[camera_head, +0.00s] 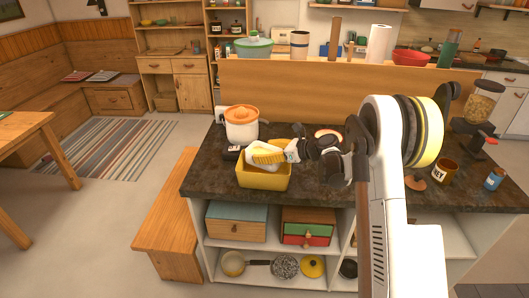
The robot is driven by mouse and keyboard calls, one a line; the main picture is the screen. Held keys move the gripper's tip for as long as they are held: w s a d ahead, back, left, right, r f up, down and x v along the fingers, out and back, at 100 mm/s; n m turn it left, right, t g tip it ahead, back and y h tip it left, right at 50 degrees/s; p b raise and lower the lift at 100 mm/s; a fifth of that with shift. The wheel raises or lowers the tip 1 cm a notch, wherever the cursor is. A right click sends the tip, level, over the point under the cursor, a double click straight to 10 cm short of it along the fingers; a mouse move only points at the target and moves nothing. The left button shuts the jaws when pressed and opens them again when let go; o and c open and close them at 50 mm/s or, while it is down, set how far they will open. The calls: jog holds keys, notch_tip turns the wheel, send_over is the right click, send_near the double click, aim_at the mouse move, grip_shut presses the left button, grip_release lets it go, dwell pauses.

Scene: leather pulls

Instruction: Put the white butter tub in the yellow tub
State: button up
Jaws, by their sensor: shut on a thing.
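The yellow tub (264,179) stands on the dark counter, near its front left edge. The white butter tub (255,161), with yellow on it, is tilted at the top of the yellow tub, overlapping its opening. I cannot tell whether it touches the rim or how far inside it is. My gripper (287,151) reaches in from the right and is shut on the white butter tub. The inside of the yellow tub is mostly hidden.
A white pot with an orange lid (241,124) stands close behind the yellow tub. A dark object (231,153) lies just left of it. A brown jar (445,171) and a blue jar (494,179) stand at the right. The wooden bench (168,217) is left of the counter.

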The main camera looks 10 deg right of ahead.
jog(key=shift+f, duration=0.3)
jog(key=o, duration=1.4)
jog(key=shift+o, duration=0.2)
jog(key=shift+r, duration=0.1)
